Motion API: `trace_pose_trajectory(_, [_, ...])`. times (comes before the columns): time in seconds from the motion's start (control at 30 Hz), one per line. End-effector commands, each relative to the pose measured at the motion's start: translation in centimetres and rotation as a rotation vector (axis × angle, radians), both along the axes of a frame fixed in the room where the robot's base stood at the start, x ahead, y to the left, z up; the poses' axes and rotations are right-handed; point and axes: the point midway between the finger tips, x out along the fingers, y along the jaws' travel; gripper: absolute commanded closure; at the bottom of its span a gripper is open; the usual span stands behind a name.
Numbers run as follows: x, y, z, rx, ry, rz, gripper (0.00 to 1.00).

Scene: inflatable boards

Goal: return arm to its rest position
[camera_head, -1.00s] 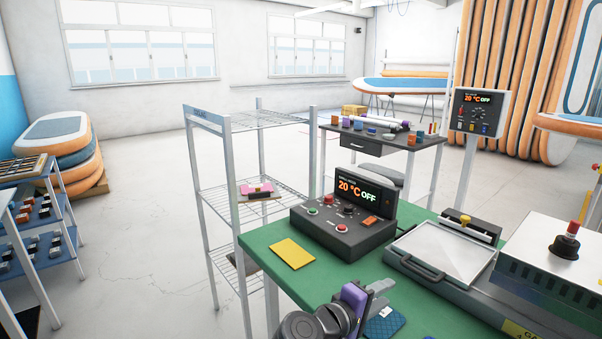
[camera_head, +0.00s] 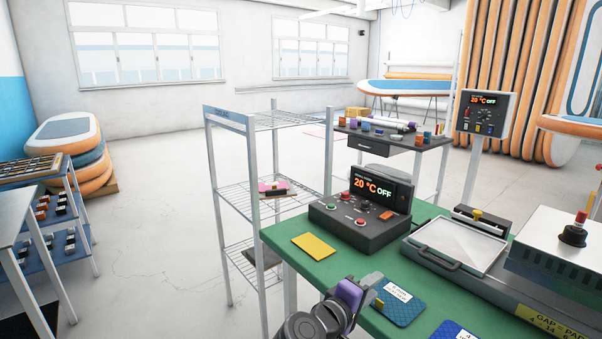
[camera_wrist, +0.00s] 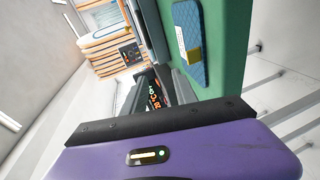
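My gripper (camera_head: 372,302) is low in the head view, beside the near left edge of the green table, with its purple body (camera_head: 349,293) tilted. In the wrist view its purple body fills the bottom, and two grey fingers stand apart beyond the dark bar (camera_wrist: 160,122). The control box display shows through the gap between them, and nothing is held.
The green table (camera_head: 345,270) carries a control box (camera_head: 360,222) reading 20 °C OFF, a yellow pad (camera_head: 314,245), a blue patterned pad (camera_head: 400,302) and a press (camera_head: 460,245). A wire rack (camera_head: 215,170) stands at its left. The floor at left centre (camera_head: 150,240) is clear.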

Motion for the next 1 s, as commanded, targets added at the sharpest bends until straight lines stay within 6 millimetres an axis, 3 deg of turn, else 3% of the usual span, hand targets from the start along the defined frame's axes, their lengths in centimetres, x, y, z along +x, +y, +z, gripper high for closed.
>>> trace_pose_trajectory(0.13, [1.3,1.8,1.1,0.068,-0.057,0.092,0.66])
trace_pose_trajectory(0.27, [1.7,3.8,0.7,0.15,-0.103,0.195,0.66])
trace_pose_trajectory(0.53, [-0.6,7.3,-2.5,0.369,-0.182,0.408,0.66])
trace_pose_trajectory(0.67, [-3.7,8.4,-4.6,0.506,-0.222,0.503,0.66])
trace_pose_trajectory(0.8, [-8.5,9.0,-6.5,0.672,-0.275,0.586,0.66])
trace_pose_trajectory(1.0, [-16.0,8.2,-7.3,0.882,-0.361,0.647,0.66])
